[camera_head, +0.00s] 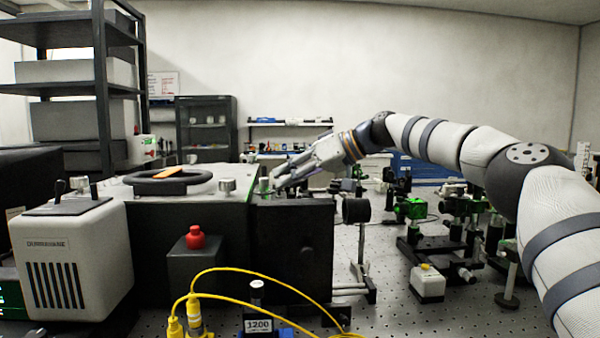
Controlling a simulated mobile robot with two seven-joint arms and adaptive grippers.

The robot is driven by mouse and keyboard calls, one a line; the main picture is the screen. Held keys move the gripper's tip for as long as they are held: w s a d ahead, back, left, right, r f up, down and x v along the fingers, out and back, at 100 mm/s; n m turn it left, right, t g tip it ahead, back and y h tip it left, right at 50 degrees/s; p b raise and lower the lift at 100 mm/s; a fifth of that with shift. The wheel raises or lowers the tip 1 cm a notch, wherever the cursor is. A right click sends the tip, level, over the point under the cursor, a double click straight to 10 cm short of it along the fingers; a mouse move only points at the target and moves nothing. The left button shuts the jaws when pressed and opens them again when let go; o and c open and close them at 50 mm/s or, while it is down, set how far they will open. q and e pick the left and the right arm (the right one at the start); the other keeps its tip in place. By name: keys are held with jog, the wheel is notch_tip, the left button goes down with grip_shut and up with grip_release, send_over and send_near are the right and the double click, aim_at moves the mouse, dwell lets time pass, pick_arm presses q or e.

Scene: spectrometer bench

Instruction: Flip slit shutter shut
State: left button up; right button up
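The spectrometer is a large box with a pale top plate (130,188) and black sides, left of centre. My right gripper (280,179) reaches in from the right, its fingers pointing left and down at the right end of the box top. A small upright greenish knob (264,185) stands at that edge, close to the fingertips; I cannot tell whether they touch. I cannot make out the slit shutter for certain. The fingers are small and seen from the side, so their opening is unclear. My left gripper is not in view.
A red button on a dark box (195,265), a grey lamp-like housing (70,260) and yellow cables (255,270) stand in front. Optical mounts (415,209) and a white box with a yellow button (427,284) occupy the perforated bench at right.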

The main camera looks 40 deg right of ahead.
jog(key=v, duration=1.1)
jog(key=shift+s, duration=0.15)
